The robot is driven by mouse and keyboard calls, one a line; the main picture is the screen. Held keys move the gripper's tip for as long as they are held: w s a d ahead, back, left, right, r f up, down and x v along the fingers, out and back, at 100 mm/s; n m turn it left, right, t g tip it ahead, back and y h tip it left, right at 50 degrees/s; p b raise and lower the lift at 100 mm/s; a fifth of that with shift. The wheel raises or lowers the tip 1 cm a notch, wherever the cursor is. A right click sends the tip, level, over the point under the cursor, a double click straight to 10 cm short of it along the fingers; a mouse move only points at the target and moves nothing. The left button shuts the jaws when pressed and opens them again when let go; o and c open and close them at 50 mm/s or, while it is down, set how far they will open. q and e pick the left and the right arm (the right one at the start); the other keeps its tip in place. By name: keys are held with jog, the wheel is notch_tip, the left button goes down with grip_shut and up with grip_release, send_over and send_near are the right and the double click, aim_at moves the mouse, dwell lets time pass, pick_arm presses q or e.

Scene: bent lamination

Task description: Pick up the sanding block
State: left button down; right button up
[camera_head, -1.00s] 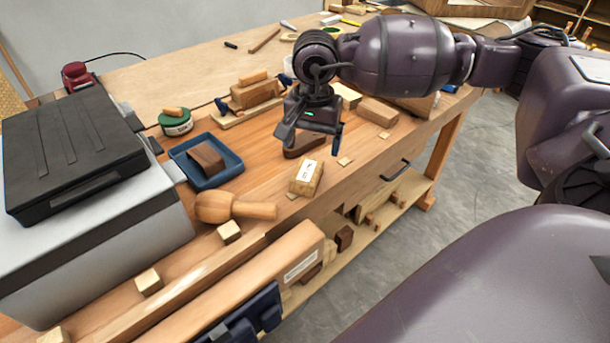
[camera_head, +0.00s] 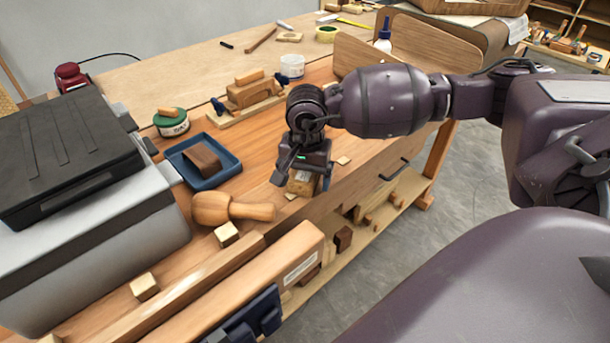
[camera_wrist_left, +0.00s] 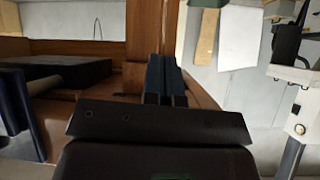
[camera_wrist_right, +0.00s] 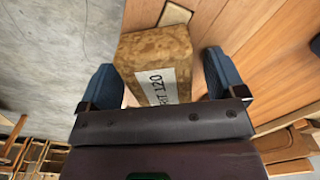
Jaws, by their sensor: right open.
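My right gripper (camera_wrist_right: 160,78) is open, with one blue finger on each side of the block. I cannot tell whether either finger touches it. My left gripper (camera_wrist_left: 164,80) shows in the left wrist view with its fingers together and nothing visible between them.
A blue tray (camera_head: 232,176) with a brown block (camera_head: 203,158) and a wooden mallet (camera_head: 232,209) lie left of the right gripper. A wooden plane (camera_head: 250,92) and a white tub (camera_head: 292,67) stand behind it. Small wood offcuts lie nearby.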

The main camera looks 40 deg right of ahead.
aim_at(305, 173)
jog(key=c, duration=1)
notch_tip(305, 173, up, 20)
jog(key=shift+r+p, duration=0.1)
jog(key=shift+p, duration=0.8)
